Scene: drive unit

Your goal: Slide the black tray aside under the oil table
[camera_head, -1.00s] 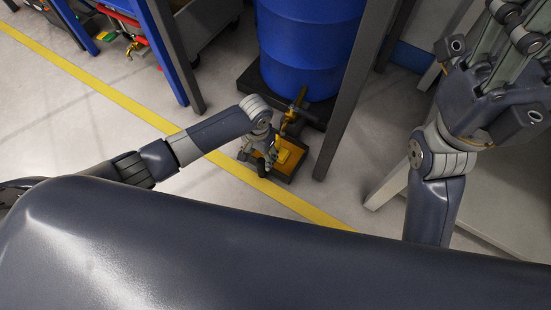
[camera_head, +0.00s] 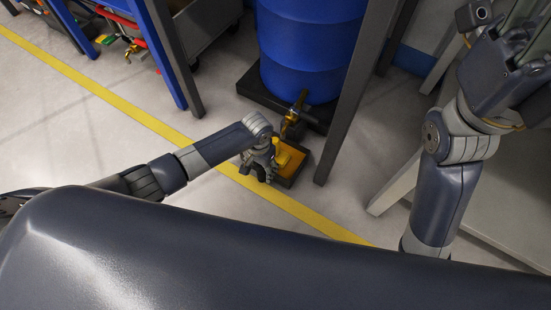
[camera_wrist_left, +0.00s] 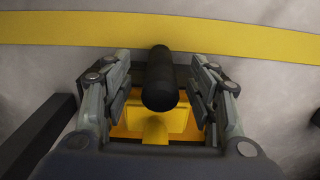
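The black tray (camera_head: 297,174) lies on the floor in front of the blue drum (camera_head: 308,45), below its brass tap (camera_head: 292,115). Its inside is orange-yellow, with a yellow piece (camera_head: 280,152) in it. My left gripper (camera_head: 264,176) points down at the tray's near left side and hides part of it. In the left wrist view its fingers (camera_wrist_left: 160,100) stand apart on both sides of a black cylinder (camera_wrist_left: 160,80), with gaps showing. The yellow piece (camera_wrist_left: 155,130) shows below the cylinder.
The drum stands on a dark base (camera_head: 250,85) between a grey post (camera_head: 340,120) and a blue-and-grey post (camera_head: 180,70). A yellow floor line (camera_head: 110,92) runs past the tray. A pale table (camera_head: 400,185) is at right.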

